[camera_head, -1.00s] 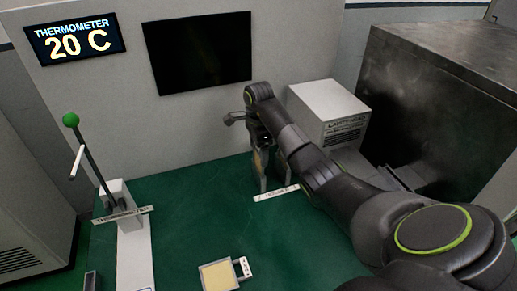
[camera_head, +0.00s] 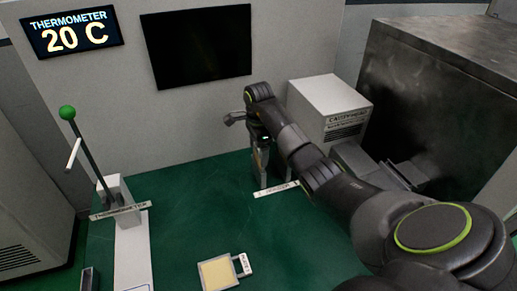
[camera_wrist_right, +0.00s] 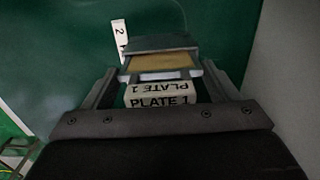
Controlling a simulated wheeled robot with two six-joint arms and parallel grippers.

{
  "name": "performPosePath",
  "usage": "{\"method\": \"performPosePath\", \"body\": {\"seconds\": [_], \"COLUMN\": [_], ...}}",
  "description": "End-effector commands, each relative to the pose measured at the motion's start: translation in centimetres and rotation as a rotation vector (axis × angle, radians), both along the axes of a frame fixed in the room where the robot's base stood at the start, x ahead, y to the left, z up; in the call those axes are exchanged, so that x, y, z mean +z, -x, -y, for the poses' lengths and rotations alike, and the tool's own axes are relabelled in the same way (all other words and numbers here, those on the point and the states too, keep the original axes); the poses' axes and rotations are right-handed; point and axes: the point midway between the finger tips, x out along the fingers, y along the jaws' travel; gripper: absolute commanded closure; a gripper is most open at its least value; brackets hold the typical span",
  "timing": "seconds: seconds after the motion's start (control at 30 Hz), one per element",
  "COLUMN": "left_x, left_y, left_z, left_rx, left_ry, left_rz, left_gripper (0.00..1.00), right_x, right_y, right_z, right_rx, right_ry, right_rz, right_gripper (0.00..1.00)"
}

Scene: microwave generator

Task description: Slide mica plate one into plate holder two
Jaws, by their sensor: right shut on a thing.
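Mica plate one (camera_wrist_right: 161,63), a yellow sheet with a handle marked "PLATE 1" (camera_wrist_right: 158,97), is held in my right gripper (camera_wrist_right: 160,92), which is shut on the handle. Its far end meets the grey plate holder two (camera_wrist_right: 160,43), and part of the yellow sheet shows in front of the holder. How deep it sits inside I cannot tell. A white label with a "2" (camera_wrist_right: 119,38) lies beside the holder. In the head view my right gripper (camera_head: 264,180) points down behind the holder's label (camera_head: 276,189), hiding the plate. My left gripper is not in view.
Another yellow plate (camera_head: 217,273) with a white tag lies at the front of the green table (camera_head: 185,225). A lever with a green knob (camera_head: 67,112) stands at left. A grey box (camera_head: 329,105) and a dark metal cabinet (camera_head: 430,80) stand at right.

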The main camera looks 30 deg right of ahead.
Motion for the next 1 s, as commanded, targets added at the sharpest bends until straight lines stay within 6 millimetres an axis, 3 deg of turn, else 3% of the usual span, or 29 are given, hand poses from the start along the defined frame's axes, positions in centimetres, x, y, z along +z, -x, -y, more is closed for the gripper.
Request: {"method": "performPosePath", "body": {"seconds": [1.0], "left_x": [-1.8], "left_y": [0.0], "left_z": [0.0], "left_rx": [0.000], "left_ry": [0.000], "left_rz": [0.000], "left_gripper": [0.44], "right_x": [-2.1], "right_y": [0.0], "right_z": [0.0], "right_rx": [0.000], "right_ry": [0.000], "right_rz": [0.000], "right_gripper": [0.55]}}
